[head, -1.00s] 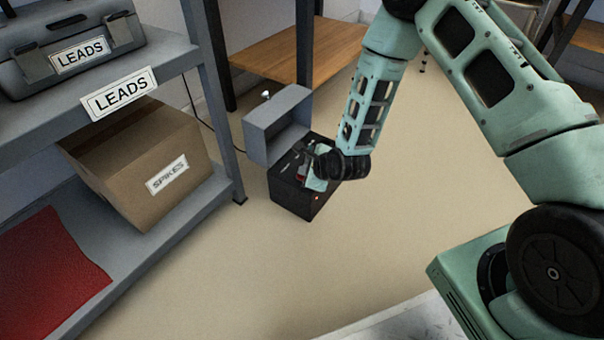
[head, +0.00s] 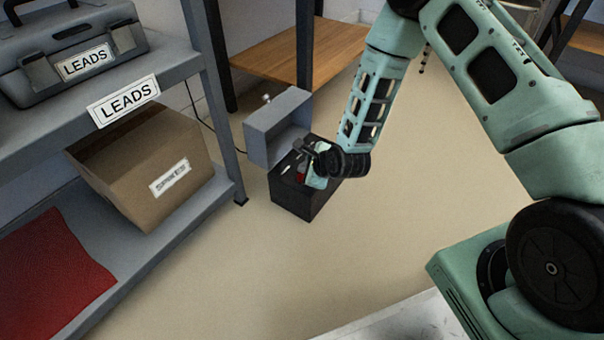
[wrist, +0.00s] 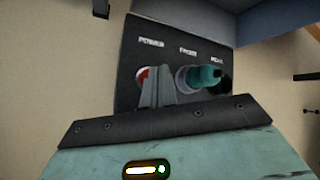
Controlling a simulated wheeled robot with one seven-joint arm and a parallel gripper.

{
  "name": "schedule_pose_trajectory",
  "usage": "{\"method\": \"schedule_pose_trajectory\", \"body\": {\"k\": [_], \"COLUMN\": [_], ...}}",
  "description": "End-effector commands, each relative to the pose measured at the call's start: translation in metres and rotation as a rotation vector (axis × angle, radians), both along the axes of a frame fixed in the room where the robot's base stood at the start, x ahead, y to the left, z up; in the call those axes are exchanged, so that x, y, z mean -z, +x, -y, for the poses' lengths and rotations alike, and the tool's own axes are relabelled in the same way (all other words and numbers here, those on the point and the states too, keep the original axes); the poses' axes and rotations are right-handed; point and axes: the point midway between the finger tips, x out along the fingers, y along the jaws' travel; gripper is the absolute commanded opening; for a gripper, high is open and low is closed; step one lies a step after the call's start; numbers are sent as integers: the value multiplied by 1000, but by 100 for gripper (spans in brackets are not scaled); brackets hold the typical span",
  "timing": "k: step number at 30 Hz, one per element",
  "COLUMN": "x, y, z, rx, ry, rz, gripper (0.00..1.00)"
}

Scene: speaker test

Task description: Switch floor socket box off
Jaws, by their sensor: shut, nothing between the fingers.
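The floor socket box (head: 292,203) is a dark box on the floor, with its grey lid (head: 278,125) standing open. In the wrist view its black panel (wrist: 178,50) carries several white labels, the left one seeming to read POWER. Under that label is a red part (wrist: 142,76), mostly hidden behind my fingers. A teal plug or knob (wrist: 204,77) sits in a round socket in the middle, and a dark round part (wrist: 226,82) is at the right. My gripper (head: 306,148) is shut and empty over the box; its fingertips (wrist: 157,70) overlap the red part. I cannot tell if they touch.
A grey shelf unit (head: 222,165) stands at the left, holding a carton (head: 140,165), a grey case (head: 70,60) and a red cloth (head: 50,270). A wooden shelf (head: 275,62) is behind the box. A cable (head: 197,112) runs near the wall. Floor in front is clear.

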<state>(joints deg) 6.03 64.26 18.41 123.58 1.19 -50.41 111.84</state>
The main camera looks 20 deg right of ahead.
Motion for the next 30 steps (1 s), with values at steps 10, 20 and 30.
{"method": "schedule_pose_trajectory", "body": {"k": [10,20,30], "x": [-39,-51,-51], "y": [0,0,0], "z": [0,0,0], "rx": [1,0,-1], "ry": [1,0,-1], "rz": [0,0,0], "gripper": [0,0,0]}}
